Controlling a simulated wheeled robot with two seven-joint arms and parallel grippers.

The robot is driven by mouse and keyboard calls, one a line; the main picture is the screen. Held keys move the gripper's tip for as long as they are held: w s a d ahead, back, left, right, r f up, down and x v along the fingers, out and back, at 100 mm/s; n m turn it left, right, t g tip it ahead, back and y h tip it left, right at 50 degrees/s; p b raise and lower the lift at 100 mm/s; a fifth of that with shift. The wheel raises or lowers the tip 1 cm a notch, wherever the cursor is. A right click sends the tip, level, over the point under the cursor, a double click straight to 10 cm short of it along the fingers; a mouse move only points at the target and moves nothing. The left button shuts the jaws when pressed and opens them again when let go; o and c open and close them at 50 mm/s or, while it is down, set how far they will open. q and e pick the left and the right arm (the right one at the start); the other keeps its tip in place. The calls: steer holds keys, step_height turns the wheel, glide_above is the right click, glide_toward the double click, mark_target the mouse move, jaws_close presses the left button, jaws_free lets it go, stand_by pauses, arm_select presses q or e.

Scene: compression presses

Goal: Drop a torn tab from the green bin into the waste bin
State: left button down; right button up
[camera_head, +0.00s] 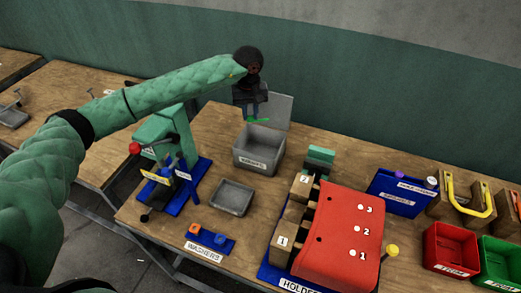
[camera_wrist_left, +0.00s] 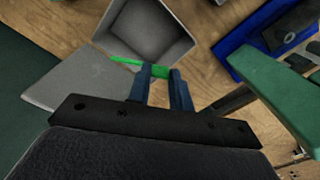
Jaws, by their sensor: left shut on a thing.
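My left gripper (camera_head: 256,114) is shut on a thin green torn tab (camera_head: 259,120). In the head view it hangs over the rear of a grey box (camera_head: 259,159) with a raised lid, which I take as the waste bin; its label is too blurred to read surely. In the left wrist view the tab (camera_wrist_left: 124,60) sticks out to the left of the fingertips (camera_wrist_left: 160,72), across the near rim of the box (camera_wrist_left: 146,28). The green bin (camera_head: 494,276) stands at the right edge, partly cut off. My right gripper does not show.
A green and blue press (camera_head: 160,135) stands left of the box. A shallow grey tray (camera_head: 232,197) and a washer holder (camera_head: 209,240) lie in front. A red holder block (camera_head: 338,235), a blue rack (camera_head: 402,190) and a red bin (camera_head: 450,247) fill the right side.

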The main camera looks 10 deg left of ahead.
mark_target(251, 120)
arm_select(q)
steer(key=f, duration=0.3)
steer(key=shift+w+f+p, duration=0.15)
steer(key=shift+w+p, duration=0.2)
steer(key=shift+f, duration=0.35)
steer(key=shift+s+f, duration=0.2)
steer(key=shift+f, duration=0.3)
steer(key=shift+w, duration=0.1)
steer(key=c, duration=1.2)
jaws_free()
